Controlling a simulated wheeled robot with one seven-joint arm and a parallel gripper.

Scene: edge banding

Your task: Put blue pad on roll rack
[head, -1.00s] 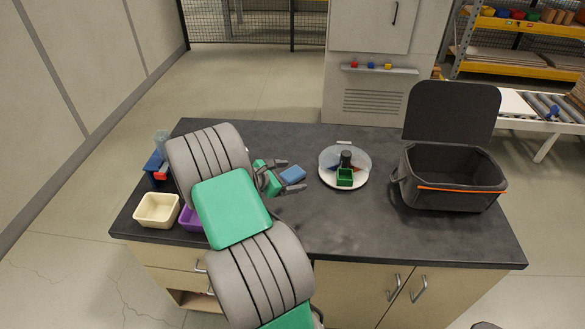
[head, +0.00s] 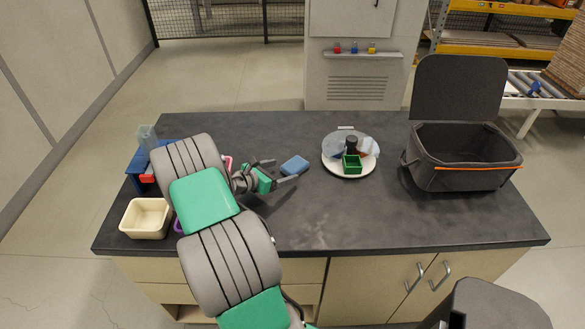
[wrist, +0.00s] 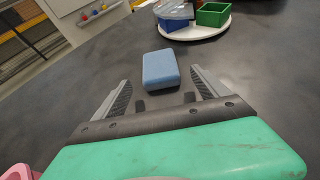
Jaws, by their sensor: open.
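The blue pad (head: 295,165) lies flat on the dark countertop, just beyond my gripper's fingertips. My gripper (head: 282,171) is open and low over the counter, with nothing between its fingers. In the wrist view the pad (wrist: 161,69) sits ahead of the two spread fingers (wrist: 160,82), roughly centred between them and apart from both. I cannot tell for certain which thing is the roll rack; a blue stand (head: 146,166) with a clear upright part is at the counter's left end, partly hidden by my arm.
A round white tray (head: 346,171) with a green bin (head: 352,164) stands right of the pad. An open dark cooler bag (head: 460,160) is farther right. A cream bin (head: 146,218) is at the front left. The front middle of the counter is clear.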

